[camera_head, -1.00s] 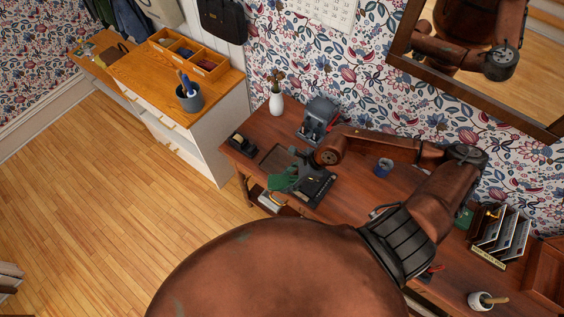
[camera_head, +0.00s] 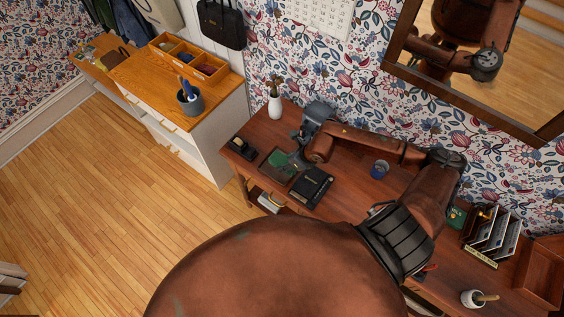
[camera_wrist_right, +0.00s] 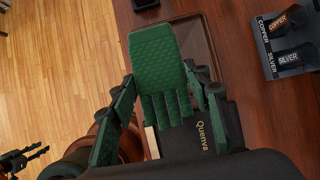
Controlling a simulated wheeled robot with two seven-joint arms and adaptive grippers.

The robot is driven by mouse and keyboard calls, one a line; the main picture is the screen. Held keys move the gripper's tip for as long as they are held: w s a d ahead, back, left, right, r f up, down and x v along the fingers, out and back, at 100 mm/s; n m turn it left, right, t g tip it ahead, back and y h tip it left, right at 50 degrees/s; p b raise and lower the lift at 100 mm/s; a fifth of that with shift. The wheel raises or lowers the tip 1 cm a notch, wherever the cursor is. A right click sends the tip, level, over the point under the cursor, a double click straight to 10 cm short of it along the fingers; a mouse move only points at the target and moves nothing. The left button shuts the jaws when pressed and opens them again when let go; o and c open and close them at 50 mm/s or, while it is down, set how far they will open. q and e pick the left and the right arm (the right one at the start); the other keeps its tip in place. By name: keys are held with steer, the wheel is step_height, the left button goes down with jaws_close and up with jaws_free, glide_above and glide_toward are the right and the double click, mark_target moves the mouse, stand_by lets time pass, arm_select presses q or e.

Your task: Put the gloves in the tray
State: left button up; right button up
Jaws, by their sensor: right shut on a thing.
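My right gripper (camera_head: 291,160) is shut on a green glove (camera_wrist_right: 158,62), its fingers on either side of it. In the wrist view the glove's finger ends point toward the camera's lower edge. The glove (camera_head: 280,157) is over the brown tray (camera_head: 268,170), covering part of it. The tray's rim (camera_wrist_right: 208,45) shows to the right of the glove in the wrist view. I cannot tell whether the glove touches the tray. I cannot tell if it is one glove or a pair.
A black book (camera_head: 311,187) lies right beside the tray. A grey holder marked copper and silver (camera_wrist_right: 285,50) stands behind. Bare desktop lies between book and cup.

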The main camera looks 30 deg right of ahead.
mark_target(282, 160)
steer(key=w+f, duration=0.4)
steer(key=f, duration=0.1)
steer(key=shift+w+d+f, duration=0.2)
steer(key=shift+d, duration=0.15)
steer(key=shift+w+f+p, duration=0.15)
steer(key=shift+f+p, duration=0.15)
steer(key=shift+f, duration=0.6)
steer(key=shift+w+f+p, duration=0.1)
steer(key=shift+f+p, duration=0.2)
steer(key=shift+f, duration=0.6)
steer(key=o, duration=1.2)
steer(key=shift+c, duration=0.2)
steer(key=shift+d+r, duration=0.1)
steer(key=v, duration=1)
steer(key=shift+s+d+r+b, duration=0.15)
steer(key=shift+s+r+b, duration=0.1)
steer(key=shift+b, duration=0.1)
steer(key=shift+s+r, duration=0.2)
steer(key=shift+r, duration=0.35)
steer(key=shift+f, duration=0.1)
